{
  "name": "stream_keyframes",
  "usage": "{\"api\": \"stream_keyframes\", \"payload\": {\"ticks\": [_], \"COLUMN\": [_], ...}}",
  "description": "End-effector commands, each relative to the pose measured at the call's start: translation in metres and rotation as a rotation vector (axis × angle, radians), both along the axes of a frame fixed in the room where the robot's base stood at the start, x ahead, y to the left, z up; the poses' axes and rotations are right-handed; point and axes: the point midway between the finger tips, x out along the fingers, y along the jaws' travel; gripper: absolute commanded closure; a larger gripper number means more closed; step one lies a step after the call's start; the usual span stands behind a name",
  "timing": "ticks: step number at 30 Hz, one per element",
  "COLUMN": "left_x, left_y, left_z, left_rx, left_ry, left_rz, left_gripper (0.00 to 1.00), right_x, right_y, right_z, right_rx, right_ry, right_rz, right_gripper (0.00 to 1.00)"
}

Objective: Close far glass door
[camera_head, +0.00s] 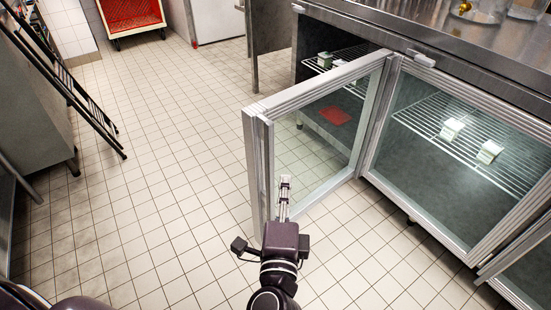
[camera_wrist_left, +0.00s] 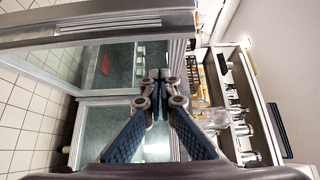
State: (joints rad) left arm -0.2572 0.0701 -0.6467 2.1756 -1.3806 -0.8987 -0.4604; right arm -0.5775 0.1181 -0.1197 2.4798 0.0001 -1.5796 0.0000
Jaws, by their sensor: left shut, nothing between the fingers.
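The far glass door (camera_head: 262,117) of the under-counter fridge stands swung open into the aisle. Its silver frame is joined to the cabinet at the post on the right, and its free edge points left. My left gripper (camera_head: 285,183) is shut and empty, on the near side of the door, close to the frame at its free edge. I cannot tell if it touches. In the left wrist view the closed fingers (camera_wrist_left: 155,82) point toward the cabinet, with the door frame (camera_wrist_left: 90,32) across the upper left. My right gripper is not in view.
The near glass door (camera_head: 425,190) is closed, with small cartons (camera_head: 489,151) on a wire shelf behind it. A steel counter (camera_head: 480,50) runs above. A red-lined crate (camera_head: 132,14) stands far back. The tiled floor (camera_head: 150,180) left of the open door is clear.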

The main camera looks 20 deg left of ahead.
Motion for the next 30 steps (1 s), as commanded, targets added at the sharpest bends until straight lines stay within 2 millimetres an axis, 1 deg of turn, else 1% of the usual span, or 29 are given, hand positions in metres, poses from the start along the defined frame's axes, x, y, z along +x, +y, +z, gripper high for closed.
{"api": "stream_keyframes", "payload": {"ticks": [1,3,9,12,18,30], "left_x": [0.012,0.027,0.067,0.075,0.084,0.086], "left_y": [0.003,0.007,0.017,0.033,0.048,0.051], "left_z": [0.002,0.001,0.001,0.0,-0.001,-0.001], "left_rx": [0.001,0.003,0.0,0.003,0.001,-0.003], "left_ry": [-0.005,-0.003,-0.002,0.0,0.001,0.002], "left_rz": [0.001,0.001,0.003,0.003,0.001,0.001], "left_gripper": [1.0,1.0,1.0,1.0,1.0,1.0], "right_x": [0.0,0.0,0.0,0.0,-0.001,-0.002], "right_y": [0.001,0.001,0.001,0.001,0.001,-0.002], "right_z": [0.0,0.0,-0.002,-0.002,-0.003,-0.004], "right_rx": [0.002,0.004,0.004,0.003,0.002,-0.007], "right_ry": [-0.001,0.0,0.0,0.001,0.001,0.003], "right_rz": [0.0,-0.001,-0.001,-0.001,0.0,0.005], "right_gripper": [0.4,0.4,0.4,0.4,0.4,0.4]}}
